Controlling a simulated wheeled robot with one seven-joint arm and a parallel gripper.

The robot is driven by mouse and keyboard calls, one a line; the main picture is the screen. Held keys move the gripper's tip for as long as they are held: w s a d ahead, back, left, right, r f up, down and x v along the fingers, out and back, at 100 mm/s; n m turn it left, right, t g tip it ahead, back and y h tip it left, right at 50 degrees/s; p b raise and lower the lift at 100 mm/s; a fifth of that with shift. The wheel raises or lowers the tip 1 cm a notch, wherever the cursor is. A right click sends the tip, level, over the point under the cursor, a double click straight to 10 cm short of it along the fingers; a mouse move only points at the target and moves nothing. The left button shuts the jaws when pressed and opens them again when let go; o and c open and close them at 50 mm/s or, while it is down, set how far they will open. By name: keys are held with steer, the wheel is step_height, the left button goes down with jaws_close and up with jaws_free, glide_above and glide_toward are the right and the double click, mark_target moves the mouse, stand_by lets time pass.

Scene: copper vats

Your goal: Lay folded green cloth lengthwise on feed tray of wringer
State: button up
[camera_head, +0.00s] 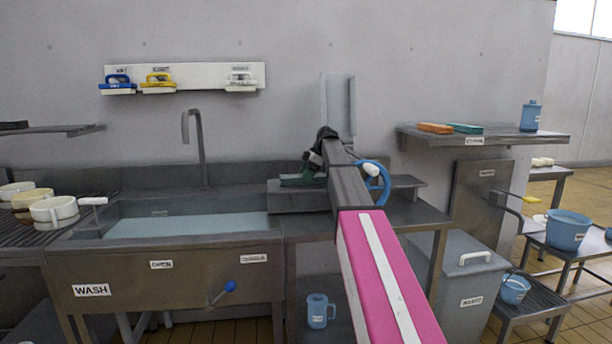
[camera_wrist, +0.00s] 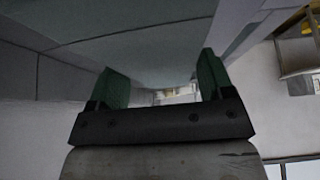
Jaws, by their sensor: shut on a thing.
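My gripper (camera_head: 304,175) is at the left side of the wringer, low over its grey feed tray (camera_head: 297,200). A flat green piece (camera_head: 294,181), apparently the folded green cloth, shows at the fingertips, partly hidden by my gripper. In the wrist view, my gripper (camera_wrist: 163,84) has green fingers set wide apart, with a flat grey-green surface (camera_wrist: 150,48) between them. I cannot tell whether the cloth touches the tray. The wringer has a blue handwheel (camera_head: 376,182); my arm hides its middle.
A sink (camera_head: 185,225) with water lies left of the wringer. A wall shelf (camera_head: 490,138) at right holds an orange block (camera_head: 435,128), a teal block (camera_head: 466,128) and a blue canister (camera_head: 530,115). A grey lidded bin (camera_head: 462,285) stands below.

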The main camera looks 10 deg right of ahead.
steer(key=o, duration=1.1)
steer(key=shift+c, duration=0.2)
steer(key=v, duration=1.2)
